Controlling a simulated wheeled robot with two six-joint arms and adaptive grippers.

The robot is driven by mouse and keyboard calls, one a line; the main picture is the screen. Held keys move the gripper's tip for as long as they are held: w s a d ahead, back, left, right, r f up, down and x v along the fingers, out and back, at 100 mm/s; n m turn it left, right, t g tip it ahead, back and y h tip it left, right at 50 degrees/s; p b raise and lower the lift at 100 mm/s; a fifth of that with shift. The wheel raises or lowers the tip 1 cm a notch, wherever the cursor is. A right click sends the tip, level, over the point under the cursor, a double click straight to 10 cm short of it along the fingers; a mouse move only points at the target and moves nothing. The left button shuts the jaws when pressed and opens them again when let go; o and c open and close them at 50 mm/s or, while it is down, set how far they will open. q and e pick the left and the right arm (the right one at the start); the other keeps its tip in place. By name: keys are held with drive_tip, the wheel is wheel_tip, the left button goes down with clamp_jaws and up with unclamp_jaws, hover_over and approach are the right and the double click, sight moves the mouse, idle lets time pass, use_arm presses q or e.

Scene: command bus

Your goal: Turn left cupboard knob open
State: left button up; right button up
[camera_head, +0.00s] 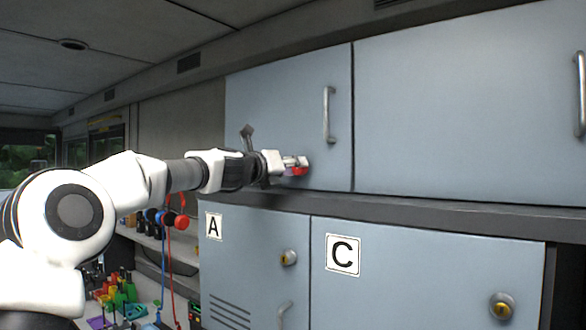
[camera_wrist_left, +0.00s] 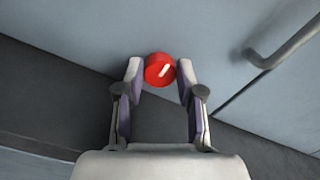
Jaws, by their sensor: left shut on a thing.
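The upper left cupboard door (camera_head: 285,115) is grey-blue and looks closed, with a vertical metal handle (camera_head: 329,114) near its right edge. A red knob (camera_head: 300,171) is low on this door. My left gripper (camera_head: 298,163) is at the knob. In the left wrist view the red knob (camera_wrist_left: 159,70) with a white mark slanting up to the right sits between the two fingertips (camera_wrist_left: 160,72). The left gripper is shut on the knob. The fingers hide part of the knob in the head view. My right gripper is in neither view.
A wider upper door (camera_head: 460,100) is to the right. Below a dark ledge (camera_head: 420,209) are lower doors marked A (camera_head: 214,226) and C (camera_head: 343,255), with brass-coloured locks. Red and blue cables (camera_head: 170,260) and small coloured items (camera_head: 118,298) are at lower left.

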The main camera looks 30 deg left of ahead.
use_arm(q)
drive_tip(key=shift+w+d+f, duration=0.1)
drive_tip(key=shift+w, duration=0.05)
drive_tip(key=shift+m, duration=0.4)
drive_tip(key=m, duration=0.3)
drive_tip(key=shift+f, duration=0.1)
drive_tip(key=m, duration=0.5)
drive_tip(key=shift+d+b, duration=0.15)
drive_tip(key=shift+b, duration=0.25)
drive_tip(key=m+b, duration=0.1)
drive_tip(key=m, duration=0.5)
drive_tip(key=m+b, duration=0.1)
drive_tip(key=m, duration=0.1)
drive_tip(key=shift+m, duration=0.3)
drive_tip(key=shift+w, duration=0.1)
drive_tip(key=shift+r+m, duration=0.3)
